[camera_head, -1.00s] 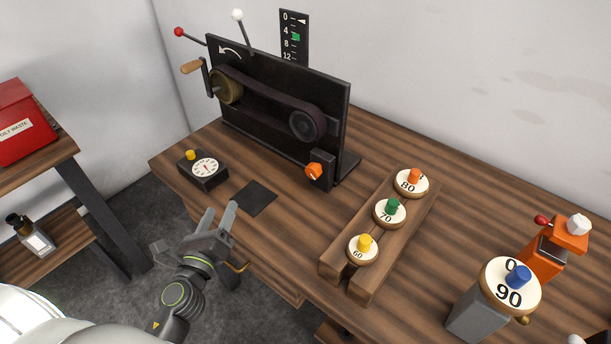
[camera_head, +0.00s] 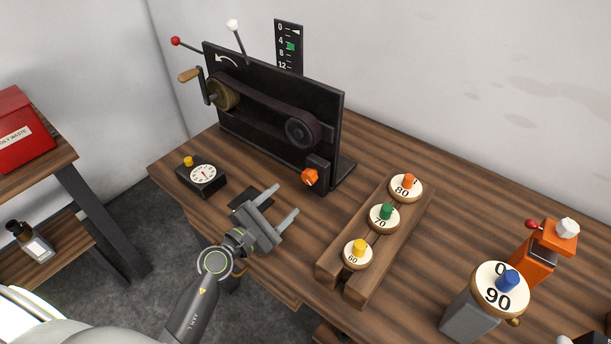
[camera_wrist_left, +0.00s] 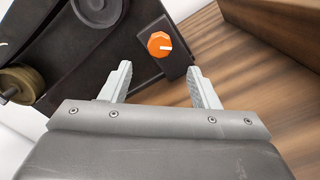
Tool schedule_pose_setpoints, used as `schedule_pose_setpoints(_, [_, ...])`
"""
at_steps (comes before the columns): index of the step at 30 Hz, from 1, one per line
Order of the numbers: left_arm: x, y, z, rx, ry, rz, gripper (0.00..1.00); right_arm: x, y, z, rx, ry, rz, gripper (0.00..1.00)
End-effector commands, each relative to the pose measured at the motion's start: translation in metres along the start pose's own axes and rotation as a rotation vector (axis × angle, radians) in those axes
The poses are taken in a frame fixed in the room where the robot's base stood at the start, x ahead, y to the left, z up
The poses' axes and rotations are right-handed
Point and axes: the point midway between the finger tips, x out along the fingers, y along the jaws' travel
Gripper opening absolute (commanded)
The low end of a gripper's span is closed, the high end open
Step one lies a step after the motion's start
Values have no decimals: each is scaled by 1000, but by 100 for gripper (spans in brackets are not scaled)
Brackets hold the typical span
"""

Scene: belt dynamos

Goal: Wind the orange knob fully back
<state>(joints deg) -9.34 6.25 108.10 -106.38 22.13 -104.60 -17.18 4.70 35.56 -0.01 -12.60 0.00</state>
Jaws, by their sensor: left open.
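The orange knob (camera_head: 309,177) sits on a small dark block at the lower right of the black belt panel (camera_head: 265,115). It also shows in the left wrist view (camera_wrist_left: 159,44), with a white mark pointing to the right of that picture. My left gripper (camera_head: 283,204) is open and empty above the table, in front of the knob and apart from it. In the left wrist view its two fingertips (camera_wrist_left: 160,75) point toward the knob, which lies beyond them. My right gripper is not in view.
A dial gauge (camera_head: 202,176) stands left of my gripper. A wooden rack (camera_head: 374,275) with numbered discs stands to the right. A grey block bearing a 90 disc (camera_head: 498,290) and an orange device (camera_head: 540,255) are further right. A scale (camera_head: 289,45) rises behind the panel.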

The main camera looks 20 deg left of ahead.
Motion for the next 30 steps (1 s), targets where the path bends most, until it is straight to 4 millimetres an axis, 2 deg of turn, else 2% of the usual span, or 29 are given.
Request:
schedule_pose_setpoints(1, [12,2,3,-2,-3,1,55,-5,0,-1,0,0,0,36])
schedule_pose_setpoints(6, [46,1,2,-2,-2,1,55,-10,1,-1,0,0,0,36])
schedule_pose_setpoints(13, [81,0,1,-2,-1,1,55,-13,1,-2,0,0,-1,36])
schedule_pose_setpoints(19, [95,0,0,-2,0,1,55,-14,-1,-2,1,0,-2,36])
schedule_pose_setpoints(28, [96,0,0,-2,0,1,55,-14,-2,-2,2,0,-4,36])
schedule_pose_setpoints(30, [96,0,0,-2,0,1,48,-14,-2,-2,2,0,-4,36])
